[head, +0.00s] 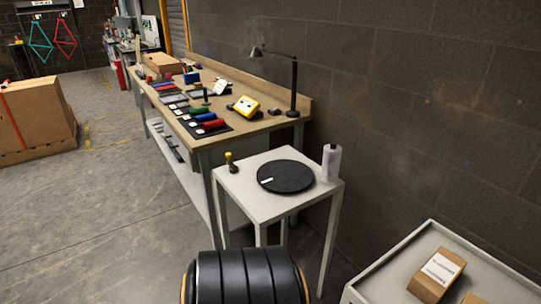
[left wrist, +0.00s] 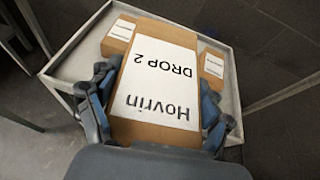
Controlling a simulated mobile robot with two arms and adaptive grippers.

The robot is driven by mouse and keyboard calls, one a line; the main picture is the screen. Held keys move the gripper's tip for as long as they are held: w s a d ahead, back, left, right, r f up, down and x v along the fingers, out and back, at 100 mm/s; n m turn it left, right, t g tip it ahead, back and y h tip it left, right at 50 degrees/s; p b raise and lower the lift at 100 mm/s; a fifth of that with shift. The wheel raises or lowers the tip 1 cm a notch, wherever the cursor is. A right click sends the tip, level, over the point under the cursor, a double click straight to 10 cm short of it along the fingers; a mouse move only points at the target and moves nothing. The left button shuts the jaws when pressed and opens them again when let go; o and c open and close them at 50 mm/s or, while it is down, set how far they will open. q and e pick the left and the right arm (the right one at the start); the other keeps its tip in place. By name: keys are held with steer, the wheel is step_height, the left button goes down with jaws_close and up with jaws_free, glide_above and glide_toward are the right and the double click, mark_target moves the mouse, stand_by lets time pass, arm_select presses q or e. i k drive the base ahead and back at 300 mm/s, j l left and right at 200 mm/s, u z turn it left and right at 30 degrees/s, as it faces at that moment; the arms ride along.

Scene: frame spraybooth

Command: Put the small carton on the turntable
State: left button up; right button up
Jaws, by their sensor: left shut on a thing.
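In the left wrist view, my left gripper (left wrist: 155,105) is shut on a brown carton (left wrist: 122,132), one finger along each side. A white label on its top reads "Hovrin DROP 2", upside down in the picture. The carton is over or on a light tray-like top; whether it touches cannot be told. The turntable (head: 285,177) is a flat black disc with a small white mark, lying empty on a small pale table (head: 248,202) in the head view. Neither gripper shows in the head view.
Two other labelled cartons (left wrist: 118,38) (left wrist: 212,66) stand on the rimmed grey top (left wrist: 66,68). A workbench (head: 240,128) with a lamp (head: 293,85) stands behind, along the wall.

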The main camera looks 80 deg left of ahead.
mark_target(285, 174)
steer(key=j+u, duration=0.45)
steer(key=i+j+u, duration=0.1)
steer(key=j+u, duration=0.35)
steer(key=i+j, duration=0.1)
steer(key=j, duration=0.25)
steer(key=i+j, duration=0.1)
steer(key=j, duration=0.25)
steer(key=i+j, duration=0.1)
steer(key=j, duration=0.25)
